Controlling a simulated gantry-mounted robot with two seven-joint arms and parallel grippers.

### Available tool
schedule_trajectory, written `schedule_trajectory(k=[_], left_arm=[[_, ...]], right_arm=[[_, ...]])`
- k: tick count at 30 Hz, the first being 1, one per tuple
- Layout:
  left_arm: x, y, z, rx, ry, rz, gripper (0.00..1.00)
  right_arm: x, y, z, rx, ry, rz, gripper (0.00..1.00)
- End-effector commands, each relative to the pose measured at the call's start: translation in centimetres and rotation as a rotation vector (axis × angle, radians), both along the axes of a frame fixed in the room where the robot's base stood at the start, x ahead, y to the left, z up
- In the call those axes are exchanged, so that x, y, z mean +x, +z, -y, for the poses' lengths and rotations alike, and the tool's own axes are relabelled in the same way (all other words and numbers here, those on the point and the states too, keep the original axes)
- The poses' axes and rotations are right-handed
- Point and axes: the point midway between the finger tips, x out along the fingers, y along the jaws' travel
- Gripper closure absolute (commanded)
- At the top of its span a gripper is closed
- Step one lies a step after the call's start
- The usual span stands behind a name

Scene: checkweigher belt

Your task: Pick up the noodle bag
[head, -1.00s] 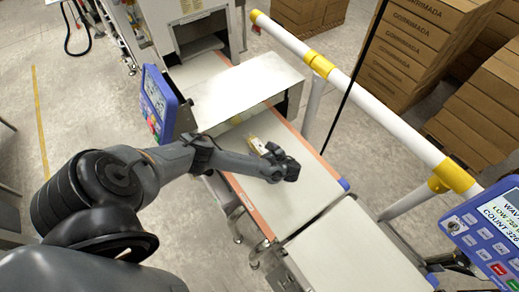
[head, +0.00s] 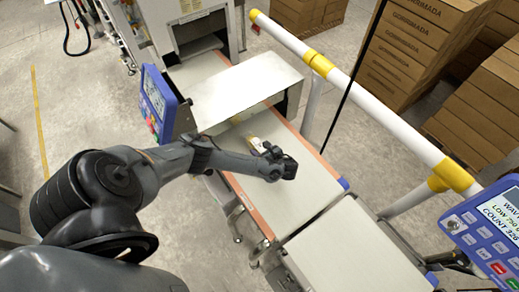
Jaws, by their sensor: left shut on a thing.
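The noodle bag (head: 256,144) is a small pale and yellow packet over the white belt (head: 297,193), just in front of the metal hood. My left gripper (head: 266,149) reaches in from the left and is shut on the bag's near end. The gripper's own wrist hides part of the bag and most of the fingers. Whether the bag touches the belt cannot be told. My right gripper does not show.
A metal hood (head: 244,90) covers the belt behind the bag. A blue control panel (head: 158,102) stands left of it. A white and yellow rail (head: 370,117) runs along the right. A second belt section (head: 352,250) lies clear in front.

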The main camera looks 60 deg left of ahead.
Motion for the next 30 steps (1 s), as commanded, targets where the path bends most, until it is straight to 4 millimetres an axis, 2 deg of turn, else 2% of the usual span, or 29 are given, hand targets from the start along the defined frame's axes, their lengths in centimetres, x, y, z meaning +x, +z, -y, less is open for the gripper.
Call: schedule_trajectory(k=[10,14,16,26,27,30], left_arm=[[0.1,1.2,-0.1,0.0,0.0,0.001,0.85],[0.1,3.0,-0.1,0.001,0.0,0.002,0.85],[0.1,4.5,-0.2,0.002,-0.002,0.003,0.85],[-1.9,8.5,7.2,-0.001,-0.004,0.002,0.85],[-2.1,9.5,8.0,-0.001,-0.003,-0.001,0.85],[-2.5,10.6,9.4,0.001,0.0,-0.001,0.85]], right_arm=[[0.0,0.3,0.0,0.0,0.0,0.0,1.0],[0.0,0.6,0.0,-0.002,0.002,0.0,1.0],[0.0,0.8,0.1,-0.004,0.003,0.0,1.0],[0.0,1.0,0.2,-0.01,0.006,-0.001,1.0],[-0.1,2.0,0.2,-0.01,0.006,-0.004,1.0],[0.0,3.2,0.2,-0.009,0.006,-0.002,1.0]])
